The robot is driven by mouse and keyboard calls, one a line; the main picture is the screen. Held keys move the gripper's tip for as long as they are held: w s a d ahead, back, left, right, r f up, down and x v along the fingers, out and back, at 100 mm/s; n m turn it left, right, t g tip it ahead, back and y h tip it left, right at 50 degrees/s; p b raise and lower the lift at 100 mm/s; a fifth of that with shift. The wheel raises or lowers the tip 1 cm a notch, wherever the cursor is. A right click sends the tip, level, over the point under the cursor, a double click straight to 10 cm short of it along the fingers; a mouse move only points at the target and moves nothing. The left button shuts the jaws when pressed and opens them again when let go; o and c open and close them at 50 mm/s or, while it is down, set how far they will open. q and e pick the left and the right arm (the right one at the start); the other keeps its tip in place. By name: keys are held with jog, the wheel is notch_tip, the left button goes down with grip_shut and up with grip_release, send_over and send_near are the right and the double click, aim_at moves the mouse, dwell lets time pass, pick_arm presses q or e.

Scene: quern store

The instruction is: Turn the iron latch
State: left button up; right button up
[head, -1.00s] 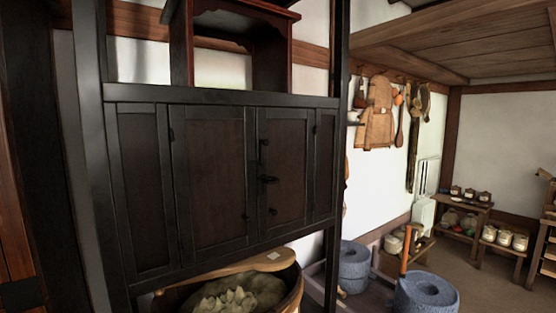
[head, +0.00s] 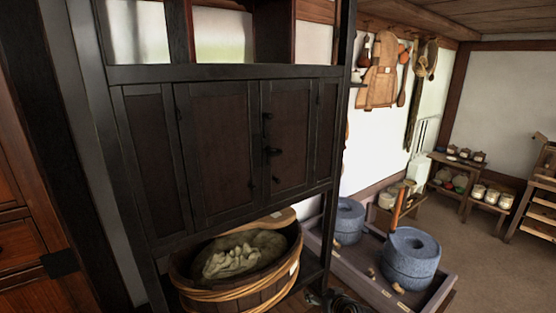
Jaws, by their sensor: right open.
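The iron latch (head: 271,151) is a small dark fitting on the right door of the black wooden cabinet (head: 218,150), near where the two middle doors meet. Its handle lies roughly level, pointing right. Both doors look shut. My right gripper (head: 336,299) is dark and only partly in view at the bottom edge. It is open, well below the latch and apart from it. My left gripper is not in view.
Blue-grey quern stones (head: 411,262) stand in a low tray (head: 348,252) to the right. Open floor lies farther right, before shelves with jars.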

jog(key=w+a+r+n+t+y+p, duration=0.1)
jog(key=w+a+r, duration=0.15)
jog(key=r, duration=0.75)
jog(key=w+a+r+n+t+y, duration=0.1)
jog(key=w+r+t, duration=0.15)
jog(key=r, duration=0.85)
jog(key=n+t+y+p, duration=0.1)
jog(key=n+y+p, duration=0.1)
jog(key=n+y, duration=0.25)
send_near(279, 155)
jog(key=shift+m, duration=0.45)
jog(key=p+x, duration=0.4)
jog(key=x, duration=0.5)
jog(key=shift+w+a+r+p, duration=0.15)
jog(key=shift+w+r+p, duration=0.05)
jog(key=shift+w+p, duration=0.15)
jog(key=shift+w+a+f, duration=0.15)
jog(key=shift+w+a, duration=0.15)
jog(key=shift+w, duration=0.15)
jog(key=c, duration=1.2)
jog(key=shift+o, duration=0.2)
